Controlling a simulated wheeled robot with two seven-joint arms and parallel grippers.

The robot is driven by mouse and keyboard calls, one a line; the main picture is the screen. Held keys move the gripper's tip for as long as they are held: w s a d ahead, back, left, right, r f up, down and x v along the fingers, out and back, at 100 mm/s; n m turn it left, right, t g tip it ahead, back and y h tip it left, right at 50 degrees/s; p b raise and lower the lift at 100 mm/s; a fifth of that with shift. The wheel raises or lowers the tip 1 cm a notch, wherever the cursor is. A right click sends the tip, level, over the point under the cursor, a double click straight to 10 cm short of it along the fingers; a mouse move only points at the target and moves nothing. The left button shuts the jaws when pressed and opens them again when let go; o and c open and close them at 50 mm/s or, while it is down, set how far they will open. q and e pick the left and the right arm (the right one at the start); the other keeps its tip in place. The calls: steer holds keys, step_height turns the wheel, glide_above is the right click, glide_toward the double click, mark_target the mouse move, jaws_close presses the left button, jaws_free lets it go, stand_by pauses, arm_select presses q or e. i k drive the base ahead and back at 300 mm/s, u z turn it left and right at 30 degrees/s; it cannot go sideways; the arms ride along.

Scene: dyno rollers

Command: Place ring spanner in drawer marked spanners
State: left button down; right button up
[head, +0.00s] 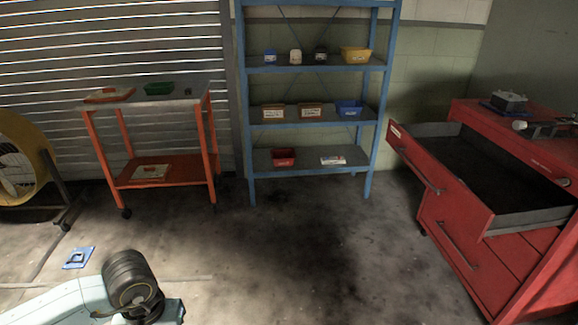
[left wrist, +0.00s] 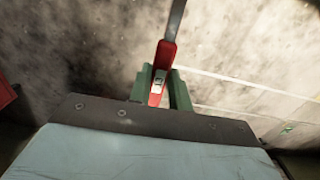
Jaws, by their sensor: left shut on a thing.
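In the left wrist view, my left gripper (left wrist: 160,88) has green fingers shut on a slim tool with a red end and a grey metal shaft (left wrist: 174,25), which I take for the ring spanner. Its ring end is not clear to see. In the head view, my left arm (head: 85,303) is at the bottom left, and the tool does not show clearly there. The top drawer (head: 470,207) of the red cabinet is pulled open at the right, well away from my arm. It looks empty inside. A small pale label is on its front, too small to read. My right gripper is not in view.
The red cabinet (head: 560,262) has shut lower drawers and a vice-like item (head: 509,101) on top. A blue shelf rack (head: 310,68) with small bins stands at the back. An orange trolley (head: 205,145) and yellow fan (head: 22,160) are at left. The middle floor is clear.

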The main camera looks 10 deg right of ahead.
mark_target(465, 176)
steer(key=z, duration=0.9)
steer(key=i, duration=0.95)
steer(key=z, duration=0.9)
